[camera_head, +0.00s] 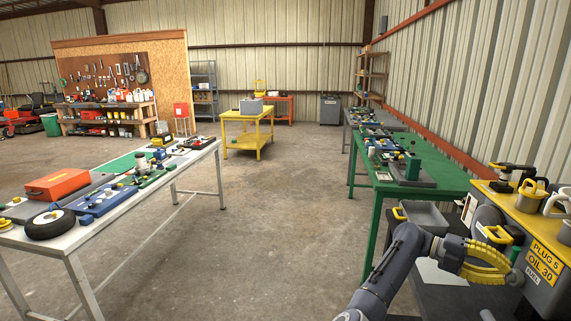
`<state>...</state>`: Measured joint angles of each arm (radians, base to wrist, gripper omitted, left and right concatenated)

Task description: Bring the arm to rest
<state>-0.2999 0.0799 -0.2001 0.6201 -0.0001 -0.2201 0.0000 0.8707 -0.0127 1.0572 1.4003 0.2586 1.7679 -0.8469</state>
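My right arm comes in from the bottom edge at the right of the head view, bends at a dark grey elbow and reaches right. Its gripper (508,268) has yellow ribbed fingers and hangs over a dark surface, in front of the yellow-topped oil station (545,235). The fingers overlap in this view, so their gap and anything between them cannot be made out. My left arm and gripper are not in view.
A grey bin (425,216) and a white sheet (440,272) lie close to my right arm. A green table (440,178) with parts stands behind. A white table (95,232) with a wheel (50,224) and a red toolbox (57,184) is at the left. The middle floor is clear.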

